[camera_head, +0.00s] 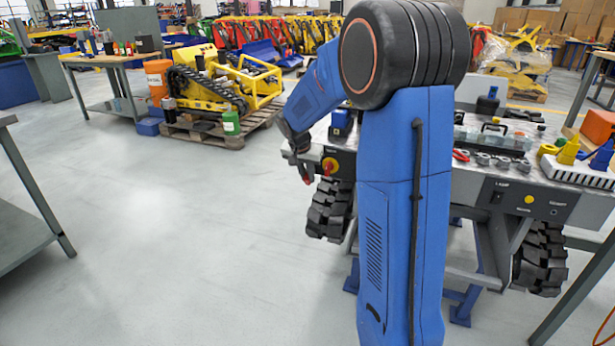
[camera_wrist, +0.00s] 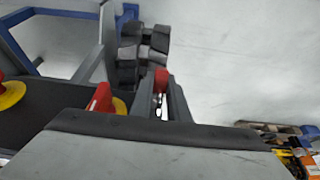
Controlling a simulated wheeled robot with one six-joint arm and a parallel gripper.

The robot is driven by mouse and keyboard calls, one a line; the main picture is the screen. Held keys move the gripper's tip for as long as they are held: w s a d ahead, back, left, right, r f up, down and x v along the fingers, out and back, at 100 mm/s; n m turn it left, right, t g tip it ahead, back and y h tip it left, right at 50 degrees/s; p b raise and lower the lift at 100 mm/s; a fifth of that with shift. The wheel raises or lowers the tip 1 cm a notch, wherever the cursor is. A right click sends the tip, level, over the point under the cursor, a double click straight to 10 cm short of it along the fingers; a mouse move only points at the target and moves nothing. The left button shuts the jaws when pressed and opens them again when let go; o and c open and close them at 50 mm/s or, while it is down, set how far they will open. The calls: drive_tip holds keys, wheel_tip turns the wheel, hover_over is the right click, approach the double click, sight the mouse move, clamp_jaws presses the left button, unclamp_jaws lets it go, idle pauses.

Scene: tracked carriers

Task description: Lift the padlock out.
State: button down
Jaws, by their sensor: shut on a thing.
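My gripper (camera_head: 304,172) is at the left end of the carrier's grey control panel, partly hidden by my arm. In the wrist view my gripper (camera_wrist: 161,88) is shut on a small red thing with a bright metal part, apparently the padlock (camera_wrist: 160,78). Its red body shows at the fingertips, and the metal part shows between the fingers. The red switch handle (camera_wrist: 102,98) on its yellow plate is just left of the fingers. The switch (camera_head: 330,165) also shows in the head view, right of my gripper. I cannot tell whether the shackle is clear of it.
The carrier's black track (camera_head: 330,208) is below the panel. Its top deck (camera_head: 540,140) holds fittings, a red tool and a yellow-and-blue part. Open floor (camera_head: 200,240) lies to the left. A grey table (camera_head: 25,235) stands at far left.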

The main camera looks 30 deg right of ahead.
drive_tip(key=shift+r, duration=0.2)
drive_tip(key=shift+s+a+f, duration=0.1)
drive_tip(key=shift+s+a, duration=0.6)
drive_tip(key=shift+a, duration=0.2)
drive_tip(key=shift+s+a+f, duration=0.1)
drive_tip(key=shift+s+a, duration=0.55)
drive_tip(key=shift+a, duration=0.2)
drive_tip(key=shift+s+a, duration=0.9)
drive_tip(key=shift+a, duration=0.25)
drive_tip(key=c, duration=2.4)
unclamp_jaws()
clamp_jaws()
